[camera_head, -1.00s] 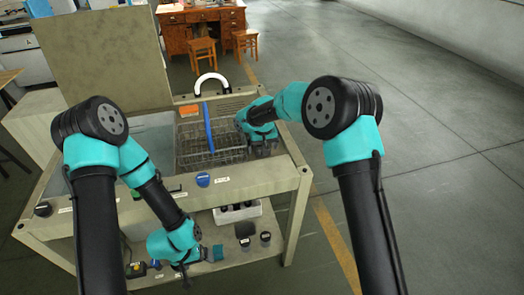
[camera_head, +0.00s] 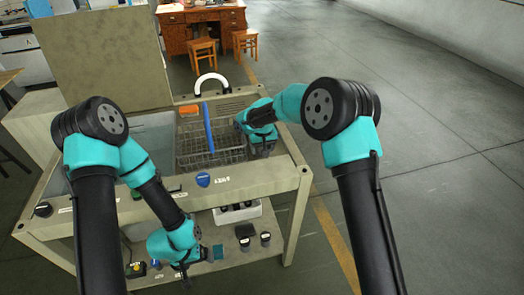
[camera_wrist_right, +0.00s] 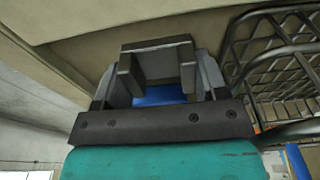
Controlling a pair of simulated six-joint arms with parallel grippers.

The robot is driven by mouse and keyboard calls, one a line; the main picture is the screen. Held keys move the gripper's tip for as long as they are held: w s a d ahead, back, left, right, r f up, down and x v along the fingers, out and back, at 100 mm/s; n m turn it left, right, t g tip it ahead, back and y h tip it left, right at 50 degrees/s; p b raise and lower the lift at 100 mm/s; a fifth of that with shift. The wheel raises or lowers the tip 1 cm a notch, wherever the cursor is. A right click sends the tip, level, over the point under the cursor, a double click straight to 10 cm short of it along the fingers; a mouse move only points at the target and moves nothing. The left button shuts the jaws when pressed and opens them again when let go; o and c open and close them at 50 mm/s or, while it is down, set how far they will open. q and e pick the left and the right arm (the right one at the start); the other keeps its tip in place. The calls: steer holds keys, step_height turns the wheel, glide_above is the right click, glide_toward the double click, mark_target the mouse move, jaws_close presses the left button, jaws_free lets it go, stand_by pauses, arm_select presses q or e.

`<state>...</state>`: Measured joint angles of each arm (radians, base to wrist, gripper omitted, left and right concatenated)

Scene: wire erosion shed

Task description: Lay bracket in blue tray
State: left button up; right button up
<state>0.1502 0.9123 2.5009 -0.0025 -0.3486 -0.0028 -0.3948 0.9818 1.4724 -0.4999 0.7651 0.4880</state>
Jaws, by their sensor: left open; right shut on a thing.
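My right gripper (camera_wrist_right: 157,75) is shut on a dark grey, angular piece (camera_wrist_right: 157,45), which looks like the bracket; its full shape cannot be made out. In the head view the right gripper (camera_head: 262,148) is low at the right side of the wire basket, and the held piece is hidden there. A blue patch (camera_wrist_right: 157,96) shows between the fingers in the right wrist view; I cannot tell if it is the blue tray. My left gripper (camera_head: 196,266) is open over the lower shelf, beside a small teal-blue square (camera_head: 218,252).
A wire basket (camera_head: 232,156) with a blue bar (camera_head: 208,128) stands in the machine top, and its wires also show in the right wrist view (camera_wrist_right: 290,50). Dark jars (camera_head: 265,240) and a white bin (camera_head: 258,211) stand below.

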steer(key=c, duration=0.5)
steer(key=shift+r, duration=0.15)
steer(key=shift+c, duration=0.2)
step_height(320, 180, up, 10)
stand_by(0.6)
